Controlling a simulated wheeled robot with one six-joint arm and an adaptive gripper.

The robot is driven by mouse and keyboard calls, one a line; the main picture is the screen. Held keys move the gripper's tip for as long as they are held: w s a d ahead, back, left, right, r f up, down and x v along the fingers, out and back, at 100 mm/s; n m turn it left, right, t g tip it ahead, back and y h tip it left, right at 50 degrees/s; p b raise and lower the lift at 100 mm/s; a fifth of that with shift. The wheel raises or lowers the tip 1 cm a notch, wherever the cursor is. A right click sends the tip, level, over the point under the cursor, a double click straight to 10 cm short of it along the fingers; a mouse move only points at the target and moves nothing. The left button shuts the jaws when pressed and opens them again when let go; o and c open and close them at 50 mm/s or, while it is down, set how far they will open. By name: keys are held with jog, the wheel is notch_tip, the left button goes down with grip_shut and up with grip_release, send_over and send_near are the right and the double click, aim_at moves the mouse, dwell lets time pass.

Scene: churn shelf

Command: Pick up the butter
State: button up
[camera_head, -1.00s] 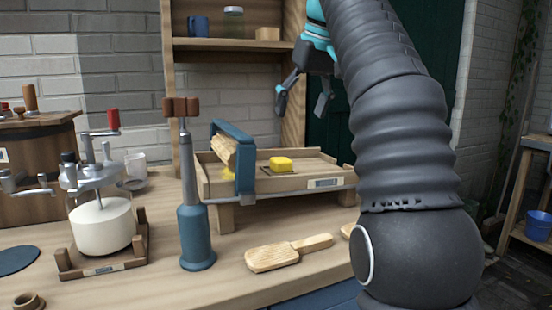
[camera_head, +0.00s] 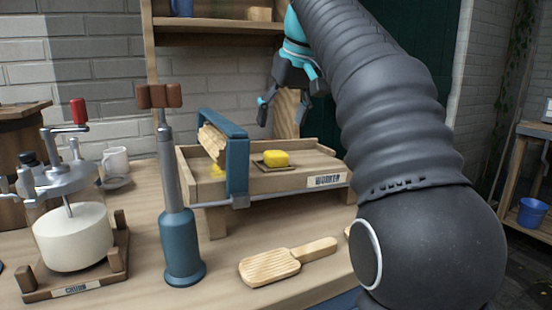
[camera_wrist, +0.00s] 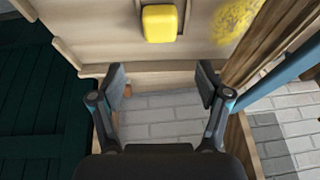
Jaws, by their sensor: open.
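The butter is a yellow block (camera_head: 275,158) resting on a small dark square on the wooden worker tray (camera_head: 276,185). In the wrist view the butter (camera_wrist: 159,23) shows at the top middle, beyond my fingertips. My gripper (camera_head: 263,112) is open and empty, above and behind the tray in the head view. In the wrist view its two fingers (camera_wrist: 161,86) are spread apart, with tray edge and brick wall between them. The fingers are apart from the butter.
A blue-framed ridged roller (camera_head: 237,160) spans the tray left of the butter. Yellow residue (camera_wrist: 234,18) lies near it. A blue upright post tool (camera_head: 184,245), a churn (camera_head: 72,235) and a wooden paddle (camera_head: 270,266) stand or lie on the bench. A shelf (camera_head: 215,30) is above.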

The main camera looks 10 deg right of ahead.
aim_at(278, 151)
jog(key=shift+s+b+x, duration=0.2)
jog(key=shift+b+x, duration=0.95)
jog(key=shift+x, duration=2.75)
jog(key=shift+f, duration=0.1)
jog(key=shift+c, duration=0.2)
jog(key=c, duration=1.2)
jog(key=shift+r+p, duration=0.3)
jog(key=shift+r, duration=0.35)
jog(key=r, duration=0.2)
jog(key=r+p, duration=0.1)
jog(key=shift+s+d+r, duration=0.2)
jog(key=shift+d+r, duration=0.15)
jog(key=shift+d, duration=0.05)
jog(key=shift+s+d+r+p, duration=0.2)
jog(key=shift+s+d+r, duration=0.8)
jog(key=shift+d, duration=0.45)
jog(key=shift+s+d+r+p, duration=0.2)
jog(key=shift+s+d+r, duration=0.85)
jog(key=shift+d, duration=0.4)
jog(key=shift+s+d+r+p, duration=0.2)
jog(key=shift+s+d+r, duration=0.8)
jog(key=shift+d, duration=0.5)
jog(key=shift+s, duration=0.15)
